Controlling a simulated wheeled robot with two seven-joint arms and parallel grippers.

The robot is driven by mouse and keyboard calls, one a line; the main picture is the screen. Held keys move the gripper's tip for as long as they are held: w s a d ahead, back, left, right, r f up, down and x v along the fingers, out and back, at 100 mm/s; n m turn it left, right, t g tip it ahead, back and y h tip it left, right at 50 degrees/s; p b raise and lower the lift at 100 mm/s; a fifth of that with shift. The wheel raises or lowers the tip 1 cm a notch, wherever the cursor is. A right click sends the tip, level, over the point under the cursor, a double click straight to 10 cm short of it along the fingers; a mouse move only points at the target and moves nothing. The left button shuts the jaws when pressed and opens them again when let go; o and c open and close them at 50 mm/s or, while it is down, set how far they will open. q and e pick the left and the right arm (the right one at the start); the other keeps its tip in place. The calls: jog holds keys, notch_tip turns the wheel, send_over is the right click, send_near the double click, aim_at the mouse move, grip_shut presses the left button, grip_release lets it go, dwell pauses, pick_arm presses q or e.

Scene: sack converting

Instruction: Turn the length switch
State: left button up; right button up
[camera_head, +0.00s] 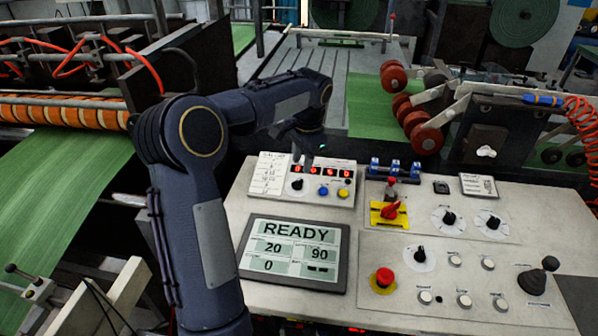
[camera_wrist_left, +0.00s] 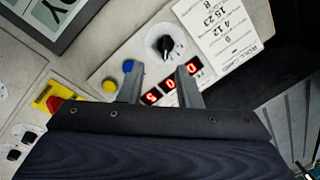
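The length switch appears to be the small black knob (camera_head: 297,184) on the white counter box (camera_head: 328,194) with red digits; no label naming it is readable. It also shows in the left wrist view as a black knob (camera_wrist_left: 168,46) on a round white dial. My left gripper (camera_head: 303,158) hangs above the box, over its red display. In the left wrist view my left gripper (camera_wrist_left: 158,69) has its two fingers apart with nothing between them. The knob lies just beyond the fingertips, not visibly touched. The fingers partly cover the red digits. My right gripper is not in view.
A blue button (camera_head: 323,192) and a yellow button (camera_head: 342,193) sit beside the knob. A screen (camera_head: 293,252) reading READY lies in front. To the right are a red switch on a yellow plate (camera_head: 389,213), a red stop button (camera_head: 383,278) and other dials.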

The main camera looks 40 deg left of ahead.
aim_at(298, 181)
pick_arm(q)
jog(key=shift+w+a+f+p, duration=0.2)
jog(key=shift+a+f, duration=0.15)
jog(key=shift+f, duration=1)
jog(key=shift+w+a+f+p, duration=0.15)
jog(key=shift+a+f, duration=0.15)
jog(key=shift+f, duration=1.1)
jog(key=shift+w+a+f+p, duration=0.2)
jog(key=shift+a+f, duration=0.15)
jog(key=shift+f, duration=1)
grip_shut()
